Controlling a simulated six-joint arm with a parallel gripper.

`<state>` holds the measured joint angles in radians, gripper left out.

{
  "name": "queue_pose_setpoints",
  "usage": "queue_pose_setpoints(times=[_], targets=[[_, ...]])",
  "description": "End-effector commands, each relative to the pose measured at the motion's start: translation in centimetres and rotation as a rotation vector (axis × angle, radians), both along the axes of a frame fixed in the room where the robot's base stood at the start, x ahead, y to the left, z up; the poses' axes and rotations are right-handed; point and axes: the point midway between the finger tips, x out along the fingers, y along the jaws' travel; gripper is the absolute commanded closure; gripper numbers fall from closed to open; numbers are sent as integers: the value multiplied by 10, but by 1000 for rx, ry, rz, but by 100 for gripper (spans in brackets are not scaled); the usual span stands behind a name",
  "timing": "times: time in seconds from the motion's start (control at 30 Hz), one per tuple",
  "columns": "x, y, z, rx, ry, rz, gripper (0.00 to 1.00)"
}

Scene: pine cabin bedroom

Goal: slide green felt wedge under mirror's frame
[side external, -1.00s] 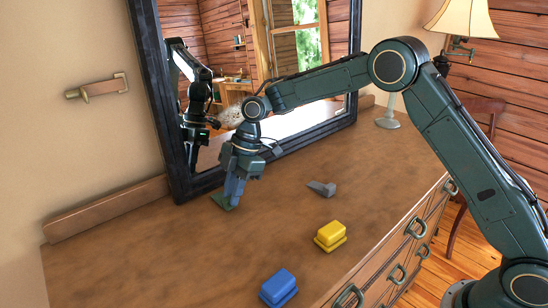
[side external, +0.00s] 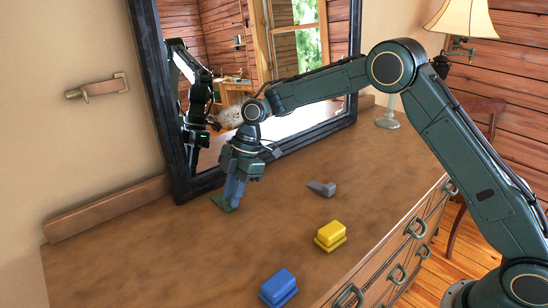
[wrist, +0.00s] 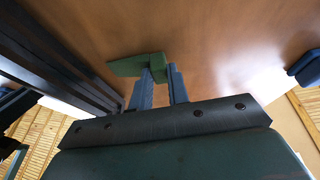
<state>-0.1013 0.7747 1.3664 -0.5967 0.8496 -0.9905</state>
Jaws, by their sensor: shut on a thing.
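The green felt wedge (side external: 221,202) lies on the dresser top (side external: 250,255), just in front of the mirror's dark frame (side external: 205,186). My gripper (side external: 234,203) points down and is shut on the wedge near the frame's lower edge. In the wrist view the wedge (wrist: 137,66) sits at my fingertips (wrist: 158,76), its free end reaching left toward the frame (wrist: 60,60). A gap of bare wood shows between the wedge and the frame in that view. My fingers hide part of the wedge.
A grey wedge-shaped piece (side external: 321,188) lies right of my gripper. A yellow block (side external: 330,236) and a blue block (side external: 279,287) stand nearer the front. A lamp (side external: 388,118) stands at the back right. A wooden rail (side external: 105,210) runs along the wall.

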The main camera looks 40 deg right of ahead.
Motion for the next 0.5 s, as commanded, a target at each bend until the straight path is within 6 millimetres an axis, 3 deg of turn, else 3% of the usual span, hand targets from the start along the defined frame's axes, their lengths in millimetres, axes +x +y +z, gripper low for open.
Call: queue_pose_setpoints(times=[0.5], targets=[[6,0,0,0,0,-1,100]])
